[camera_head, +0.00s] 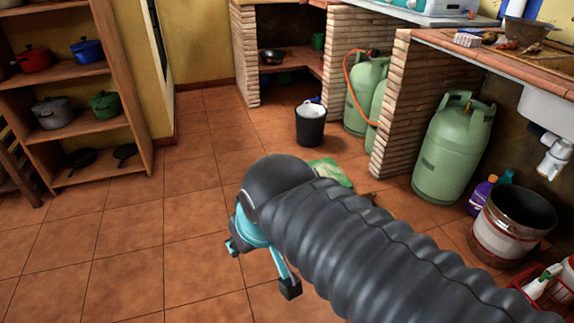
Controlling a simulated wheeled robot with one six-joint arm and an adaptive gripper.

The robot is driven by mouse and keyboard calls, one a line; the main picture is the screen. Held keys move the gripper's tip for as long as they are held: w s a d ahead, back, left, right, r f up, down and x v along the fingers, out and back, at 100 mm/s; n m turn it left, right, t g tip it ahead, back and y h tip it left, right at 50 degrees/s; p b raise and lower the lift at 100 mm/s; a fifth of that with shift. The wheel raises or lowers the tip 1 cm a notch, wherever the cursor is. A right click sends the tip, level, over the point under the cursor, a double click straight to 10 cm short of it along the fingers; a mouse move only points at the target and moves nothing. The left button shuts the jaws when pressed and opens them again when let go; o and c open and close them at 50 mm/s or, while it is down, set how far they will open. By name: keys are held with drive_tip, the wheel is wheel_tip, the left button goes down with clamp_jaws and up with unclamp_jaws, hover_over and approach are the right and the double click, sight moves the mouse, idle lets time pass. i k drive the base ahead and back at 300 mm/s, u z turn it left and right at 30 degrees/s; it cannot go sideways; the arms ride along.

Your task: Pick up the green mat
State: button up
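The green mat (332,173) lies flat on the tiled floor beyond my arm, close to the brick counter. It is small and green with some pale marking, and my arm hides its near part. My gripper (261,268) is at the lower middle of the view, to the left of the mat and nearer to me. Its two black-tipped fingers are spread apart, with only floor tiles visible between them. The black ribbed sleeve of my arm covers much of the lower right. The gripper's height above the floor is hard to tell.
A black bucket (310,125) stands behind the mat. Green gas cylinders (455,147) stand by the brick pillar (396,100). A metal pot (512,222) and a red crate (545,290) are at right. A wooden shelf (105,173) with pots stands left. The left floor is clear.

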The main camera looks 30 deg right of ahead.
sight(328, 163)
drive_tip(key=z, duration=0.05)
drive_tip(key=i, duration=1.9)
drive_tip(key=z, duration=1.25)
drive_tip(key=i, duration=0.85)
drive_tip(key=z, duration=0.45)
